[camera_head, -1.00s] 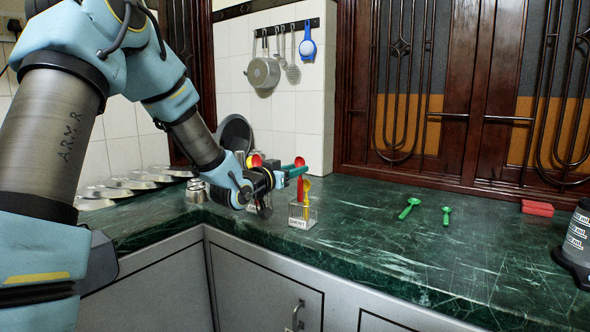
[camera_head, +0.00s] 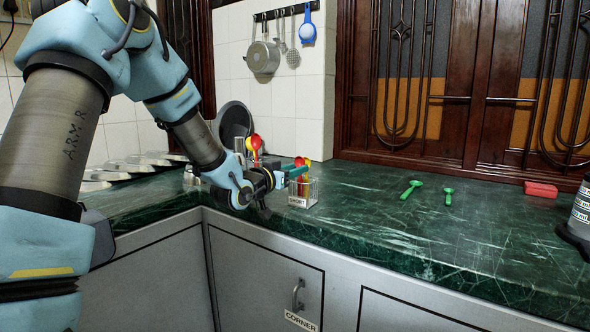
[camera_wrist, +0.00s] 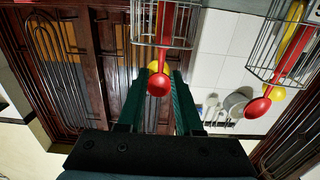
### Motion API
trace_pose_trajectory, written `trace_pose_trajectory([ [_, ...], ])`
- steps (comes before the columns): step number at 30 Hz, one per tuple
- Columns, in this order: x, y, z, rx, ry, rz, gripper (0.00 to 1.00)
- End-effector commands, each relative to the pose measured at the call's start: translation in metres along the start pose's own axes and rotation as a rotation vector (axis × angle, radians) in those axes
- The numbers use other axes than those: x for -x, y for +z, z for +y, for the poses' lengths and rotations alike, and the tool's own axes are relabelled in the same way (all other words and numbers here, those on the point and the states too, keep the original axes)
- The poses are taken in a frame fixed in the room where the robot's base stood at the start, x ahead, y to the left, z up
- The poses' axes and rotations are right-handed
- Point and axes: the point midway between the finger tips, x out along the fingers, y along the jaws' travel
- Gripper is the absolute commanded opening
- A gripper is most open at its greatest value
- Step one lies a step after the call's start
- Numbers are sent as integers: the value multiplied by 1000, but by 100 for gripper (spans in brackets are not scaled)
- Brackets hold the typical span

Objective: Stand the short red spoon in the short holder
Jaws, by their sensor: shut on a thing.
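The short holder (camera_head: 303,192) is a clear wire cage with a label that seems to read SHORT, on the green counter. A red spoon (camera_head: 299,162) stands bowl up there, its handle reaching down into the cage beside a yellow spoon (camera_head: 308,162). My gripper (camera_head: 298,172) is shut on the red spoon just above the holder. In the wrist view, which looks upside down, the red spoon's bowl (camera_wrist: 158,84) shows between the two green fingers, and its handle runs into the wire holder (camera_wrist: 140,22). Whether the spoon's foot touches the holder's bottom is hidden.
A second wire holder (camera_wrist: 262,62) with a red and a yellow spoon stands close by; its spoons rise behind my gripper in the head view. The counter between is clear.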

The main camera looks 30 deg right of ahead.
Motion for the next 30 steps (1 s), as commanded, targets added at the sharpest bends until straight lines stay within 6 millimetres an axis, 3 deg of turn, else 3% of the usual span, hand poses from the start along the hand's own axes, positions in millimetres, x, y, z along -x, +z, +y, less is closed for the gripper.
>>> trace_pose_trajectory([
  [5, 0, 0, 0, 0, 0, 0, 0],
  [6, 0, 0, 0, 0, 0, 0, 35],
  [15, 0, 0, 0, 0, 0, 0, 69],
  [30, 0, 0, 0, 0, 0, 0, 69],
])
